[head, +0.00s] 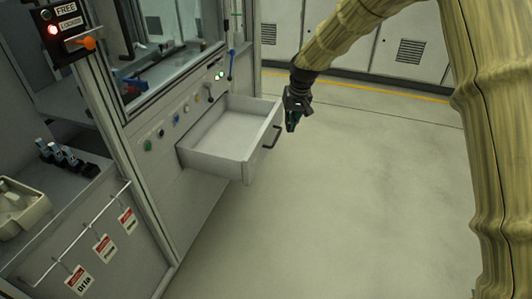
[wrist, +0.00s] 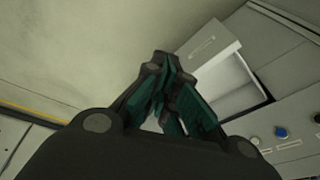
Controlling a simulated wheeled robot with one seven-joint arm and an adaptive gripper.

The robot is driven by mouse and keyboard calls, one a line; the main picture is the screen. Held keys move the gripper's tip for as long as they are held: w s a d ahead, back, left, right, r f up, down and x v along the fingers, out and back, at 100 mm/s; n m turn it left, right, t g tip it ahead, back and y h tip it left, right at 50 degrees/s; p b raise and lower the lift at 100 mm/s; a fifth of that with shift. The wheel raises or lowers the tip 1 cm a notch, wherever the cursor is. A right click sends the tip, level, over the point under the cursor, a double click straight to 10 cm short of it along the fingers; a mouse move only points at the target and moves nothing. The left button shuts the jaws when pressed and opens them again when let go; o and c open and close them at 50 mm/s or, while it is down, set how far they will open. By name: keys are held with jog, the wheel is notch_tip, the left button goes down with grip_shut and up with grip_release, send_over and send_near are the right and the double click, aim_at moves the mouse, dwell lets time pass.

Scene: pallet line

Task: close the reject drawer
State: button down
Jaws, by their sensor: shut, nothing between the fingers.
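The reject drawer (head: 218,165) is a light grey, empty-looking box pulled well out of the machine's front panel, with a dark bar handle (head: 271,138) on its front. My gripper (head: 291,124) hangs just beyond the drawer front, to the right of the handle and apart from it in the head view. In the wrist view the gripper (wrist: 168,88) is shut with nothing in it, its teal finger pads together. The drawer (wrist: 218,75) shows behind and to the right of the fingers there. The exact gap between fingertips and drawer front is hard to tell.
The machine panel (head: 160,130) carries several coloured buttons beside the drawer. A lock box with a red light and orange handle (head: 88,43) is at the upper left. Tags (head: 103,245) hang on a rail at lower left. Open floor (head: 340,210) lies right of the drawer.

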aim_at(259, 141)
notch_tip(259, 141, down, 15)
jog(key=a+m+t+y+b, duration=0.1)
jog(key=m+t+y+b, duration=0.3)
jog(key=m+t+b, duration=0.3)
jog(key=s+m+t+y+b, duration=0.3)
jog(key=s+m+t+b, duration=0.4)
jog(key=b, duration=0.1)
jog(key=shift+s+a+b+x, duration=0.15)
jog(key=shift+a+b+x, duration=0.25)
jog(key=shift+x, duration=1.65)
jog(key=shift+s+a+b+x, duration=0.2)
jog(key=shift+b+x, duration=0.35)
jog(key=shift+x, duration=1.5)
jog(key=shift+s+a+b+x, duration=0.1)
jog(key=shift+a+b+x, duration=0.3)
jog(key=shift+x, duration=1.65)
